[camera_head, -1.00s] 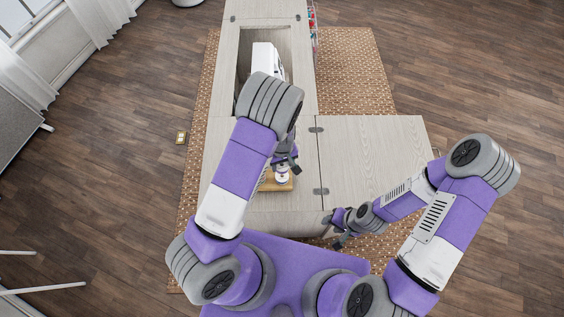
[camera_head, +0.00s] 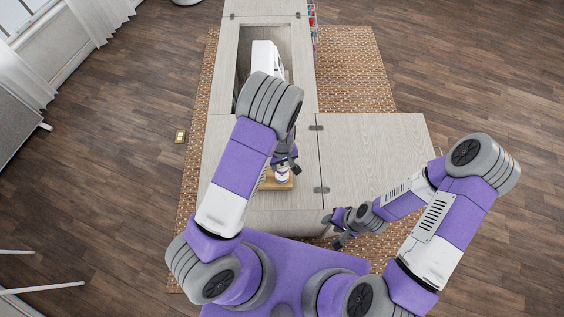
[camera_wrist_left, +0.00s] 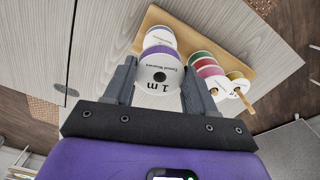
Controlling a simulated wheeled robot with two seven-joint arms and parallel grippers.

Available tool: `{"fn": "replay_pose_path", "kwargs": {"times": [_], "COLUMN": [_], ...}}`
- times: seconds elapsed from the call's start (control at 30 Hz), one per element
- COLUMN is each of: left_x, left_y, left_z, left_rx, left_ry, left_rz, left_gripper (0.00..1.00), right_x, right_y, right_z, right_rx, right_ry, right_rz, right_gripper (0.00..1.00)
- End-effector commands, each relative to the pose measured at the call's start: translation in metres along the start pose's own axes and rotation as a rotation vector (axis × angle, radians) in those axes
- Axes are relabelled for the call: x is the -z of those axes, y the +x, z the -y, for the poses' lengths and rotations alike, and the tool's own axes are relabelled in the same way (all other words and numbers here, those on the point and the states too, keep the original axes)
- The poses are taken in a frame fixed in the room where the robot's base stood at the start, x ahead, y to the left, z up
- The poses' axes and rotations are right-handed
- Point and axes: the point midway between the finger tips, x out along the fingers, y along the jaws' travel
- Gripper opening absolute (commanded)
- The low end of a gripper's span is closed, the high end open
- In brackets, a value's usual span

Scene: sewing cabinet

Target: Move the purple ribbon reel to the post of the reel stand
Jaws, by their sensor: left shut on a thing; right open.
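My left gripper (camera_wrist_left: 157,82) is shut on the purple ribbon reel (camera_wrist_left: 158,73), a white spool with "1 m" on its face and a purple rim. In the head view, my left gripper (camera_head: 291,166) hangs over the reel stand, and the held reel is mostly hidden there. The stand's wooden base (camera_wrist_left: 266,64) carries several reels. A white reel (camera_wrist_left: 160,37) sits just beyond the held one; I cannot tell whether they touch. The post under the held reel is hidden. My right gripper (camera_head: 340,228) is open and empty near the cabinet's front edge.
A white sewing machine (camera_head: 262,55) sits in the cabinet recess. The right cabinet leaf (camera_head: 375,150) is clear.

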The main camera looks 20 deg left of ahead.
Motion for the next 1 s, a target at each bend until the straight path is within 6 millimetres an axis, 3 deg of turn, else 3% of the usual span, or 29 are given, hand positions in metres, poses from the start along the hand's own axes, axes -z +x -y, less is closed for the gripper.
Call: {"fn": "replay_pose_path", "kwargs": {"times": [0.8,0.83,1.0], "left_x": [0.0,0.0,0.0], "left_y": [0.014,0.014,0.014], "left_z": [0.0,0.0,0.0], "left_rx": [0.0,0.0,0.0], "left_ry": [0.0,0.0,0.0], "left_rz": [0.0,0.0,0.0], "left_gripper": [0.26,0.6,0.85], "right_x": [0.001,0.001,0.001], "right_y": [0.011,0.011,0.011], "right_z": [-0.004,-0.004,-0.004], "right_rx": [0.0,0.0,0.0], "right_ry": [0.0,0.0,0.0], "right_rz": [0.0,0.0,0.0], "right_gripper": [0.43,0.43,0.43]}}
